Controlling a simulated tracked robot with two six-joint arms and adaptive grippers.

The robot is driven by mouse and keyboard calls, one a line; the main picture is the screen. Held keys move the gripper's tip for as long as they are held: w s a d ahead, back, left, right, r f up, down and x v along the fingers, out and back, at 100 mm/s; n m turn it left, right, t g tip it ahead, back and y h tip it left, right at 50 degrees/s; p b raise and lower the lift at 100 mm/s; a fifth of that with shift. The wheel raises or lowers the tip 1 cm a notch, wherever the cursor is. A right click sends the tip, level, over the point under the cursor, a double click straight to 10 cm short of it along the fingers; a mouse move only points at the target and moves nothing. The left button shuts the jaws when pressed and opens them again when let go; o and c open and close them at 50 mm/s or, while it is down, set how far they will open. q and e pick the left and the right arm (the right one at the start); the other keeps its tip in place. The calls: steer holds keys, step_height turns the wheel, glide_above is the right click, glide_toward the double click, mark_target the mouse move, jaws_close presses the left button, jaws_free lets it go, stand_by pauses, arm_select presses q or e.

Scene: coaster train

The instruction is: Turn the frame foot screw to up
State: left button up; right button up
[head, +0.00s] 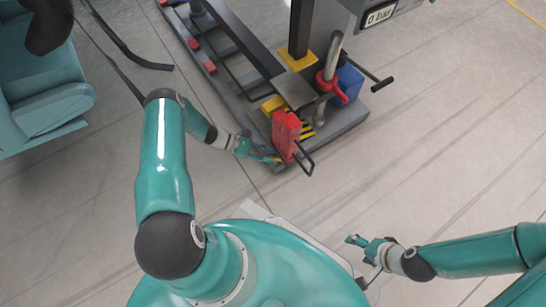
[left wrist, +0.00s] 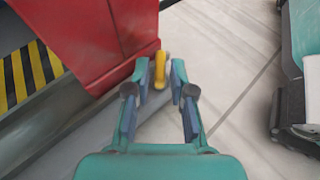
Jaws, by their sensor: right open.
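The frame foot screw shows as a small yellow piece (left wrist: 159,68) at the lower corner of the machine frame, beside a red housing. In the left wrist view it stands between the two fingertips of my left gripper (left wrist: 161,76). The fingers are apart, with a narrow gap on each side of the yellow piece. In the head view my left gripper (head: 264,154) is low at the near left corner of the grey frame (head: 345,122), and the screw is mostly hidden there. My right gripper (head: 361,258) is open and empty over the floor, away from the machine.
The red housing (head: 286,134) with a black handle (head: 305,162) stands right beside my left gripper; it also fills the upper left of the left wrist view (left wrist: 95,40). A red lever (head: 328,84) and blue block (head: 349,82) are behind it. A teal seat (head: 50,105) stands left. Floor nearby is clear.

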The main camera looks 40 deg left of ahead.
arm_select(q)
steer(key=shift+x, duration=1.05)
steer(key=shift+c, duration=0.3)
jaws_close()
